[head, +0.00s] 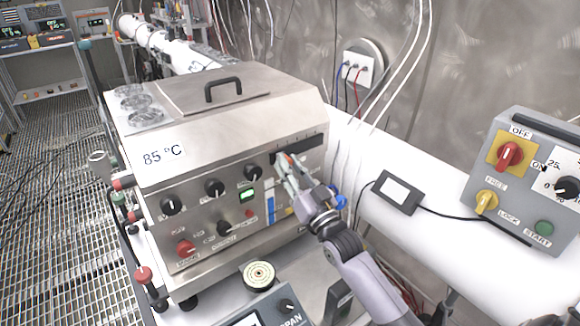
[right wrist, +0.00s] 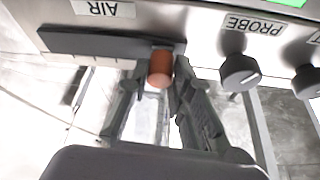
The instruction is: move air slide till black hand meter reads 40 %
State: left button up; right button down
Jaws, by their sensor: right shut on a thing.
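The air slide is an orange-brown knob (right wrist: 160,68) under a black slot (right wrist: 90,42), with an upside-down AIR label (right wrist: 105,9) in the right wrist view. The knob sits near the slot's right end there, which is the left end in the head view. My right gripper (head: 281,164) is shut on the knob, one finger on each side; it also shows in the right wrist view (right wrist: 160,84). A small black-framed meter (head: 397,192) lies on the white pipe; its screen looks blank. I cannot tell whether it is the black hand meter. My left gripper is not in view.
The steel box (head: 150,195) carries an 85 °C label and several black knobs. A PROBE knob (right wrist: 240,72) is beside my gripper. A round dial (head: 259,275) stands in front, too small to read. A grey control box (head: 530,190) is at the right.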

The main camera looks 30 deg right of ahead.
aim_at(294, 146)
jog(key=d, duration=0.2)
jog(key=d+b, duration=0.1)
jog(key=d, duration=0.1)
jog(key=shift+w+d, duration=0.1)
jog(key=shift+w, duration=0.2)
jog(key=c, duration=1.4)
grip_release()
jog(key=shift+s, duration=0.1)
jog(key=v, duration=1.1)
jog(key=shift+s+f, duration=0.15)
jog(key=shift+s, duration=0.2)
